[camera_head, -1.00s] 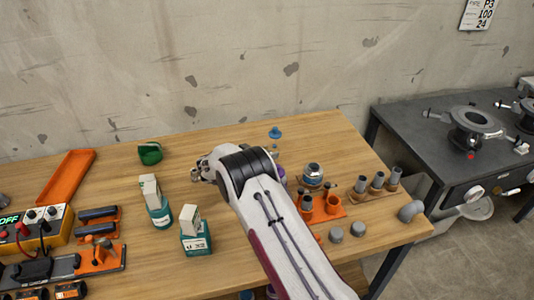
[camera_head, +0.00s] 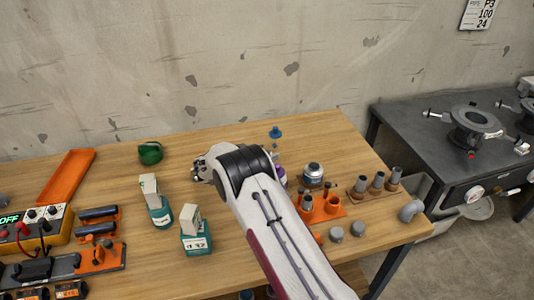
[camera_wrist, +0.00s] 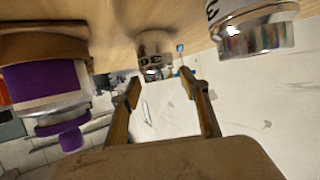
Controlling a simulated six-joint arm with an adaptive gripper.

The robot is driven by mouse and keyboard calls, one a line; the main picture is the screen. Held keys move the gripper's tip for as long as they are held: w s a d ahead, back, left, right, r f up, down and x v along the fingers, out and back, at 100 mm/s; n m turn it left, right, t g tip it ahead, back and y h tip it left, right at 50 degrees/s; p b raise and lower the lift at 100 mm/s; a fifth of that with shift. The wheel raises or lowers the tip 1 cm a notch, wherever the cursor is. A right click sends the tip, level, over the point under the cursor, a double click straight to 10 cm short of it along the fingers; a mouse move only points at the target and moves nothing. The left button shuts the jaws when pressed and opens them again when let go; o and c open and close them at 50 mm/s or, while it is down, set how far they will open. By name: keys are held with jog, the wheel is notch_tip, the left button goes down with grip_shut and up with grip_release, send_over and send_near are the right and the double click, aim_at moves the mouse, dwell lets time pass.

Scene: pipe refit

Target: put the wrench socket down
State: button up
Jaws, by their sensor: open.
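My gripper (camera_wrist: 160,82) is open in the wrist view, with a gap between its two fingers. A shiny metal cylinder with dark lettering (camera_wrist: 153,48), which looks like the wrench socket, stands on the wooden table just beyond the fingertips, apparently clear of both fingers. A second, similar lettered metal cylinder (camera_wrist: 255,32) is nearer, to the right. The wrist picture is upside down, with the tabletop along its top. In the head view, small metal shapes show at the end of my arm (camera_head: 200,170). I cannot tell there which are fingers and which are sockets.
A purple-and-silver container (camera_wrist: 48,85) is close on the left in the wrist view. In the head view, two teal-based bottles (camera_head: 159,208) (camera_head: 196,240) and a green object (camera_head: 150,153) stand left of my arm; an orange holder (camera_head: 325,210) is right. The back-centre table is mostly clear.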

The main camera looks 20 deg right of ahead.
jog(key=v, duration=1)
jog(key=shift+s+a+r, duration=0.15)
jog(key=shift+s+a, duration=0.1)
jog(key=shift+s, duration=0.05)
dwell(0.4)
